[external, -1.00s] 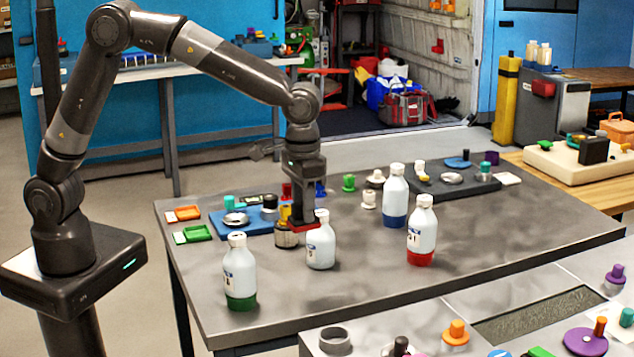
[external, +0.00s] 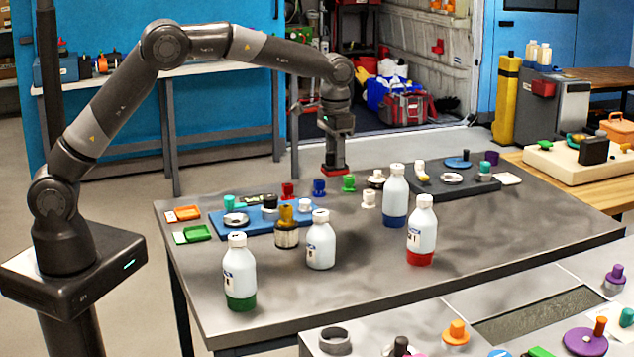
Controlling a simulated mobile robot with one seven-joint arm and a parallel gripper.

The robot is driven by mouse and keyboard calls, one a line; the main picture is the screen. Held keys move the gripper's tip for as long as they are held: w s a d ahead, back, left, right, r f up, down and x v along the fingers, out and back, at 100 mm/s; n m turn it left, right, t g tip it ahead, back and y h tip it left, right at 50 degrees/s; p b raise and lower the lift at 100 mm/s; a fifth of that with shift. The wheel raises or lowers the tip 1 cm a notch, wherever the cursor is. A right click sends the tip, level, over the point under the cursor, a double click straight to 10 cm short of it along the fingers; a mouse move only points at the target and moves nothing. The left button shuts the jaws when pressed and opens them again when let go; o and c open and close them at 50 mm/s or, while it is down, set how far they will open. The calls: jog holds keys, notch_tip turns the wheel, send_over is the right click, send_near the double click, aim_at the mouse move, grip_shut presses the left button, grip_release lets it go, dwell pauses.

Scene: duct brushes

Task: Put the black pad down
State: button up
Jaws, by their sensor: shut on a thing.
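My gripper (external: 333,167) is above the far edge of the grey metal table, near its middle. It points down, with red at its fingertips. It is shut on the black pad, which is too small and dark to make out clearly between the dark fingers.
Below and around my gripper are red, blue, green (external: 348,183) and white knobbed pieces. White bottles with blue (external: 396,198), red (external: 421,230) and green (external: 239,272) bases stand nearer. A blue board (external: 262,221) is left; a black board (external: 455,188) is right. The table's front right is clear.

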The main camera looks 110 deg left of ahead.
aim_at(335, 171)
jog(key=f, duration=0.4)
jog(key=shift+s+a+f, duration=0.15)
jog(key=shift+a+f, duration=0.1)
jog(key=shift+a, duration=0.1)
jog(key=shift+s+a+f, duration=0.1)
jog(key=shift+a+f, duration=0.1)
jog(key=shift+f, duration=0.15)
jog(key=s+a+f, duration=0.1)
jog(key=a+f, duration=0.1)
jog(key=a, duration=0.1)
jog(key=s+a+f, duration=0.1)
jog(key=a+f, duration=0.1)
jog(key=a, duration=0.2)
jog(key=s+a+f, duration=0.1)
jog(key=a+f, duration=0.2)
jog(key=shift+a, duration=0.35)
jog(key=shift+f, duration=1.9)
jog(key=shift+f, duration=0.1)
jog(key=o, duration=1.1)
notch_tip(335, 171, up, 12)
jog(key=shift+r, duration=0.1)
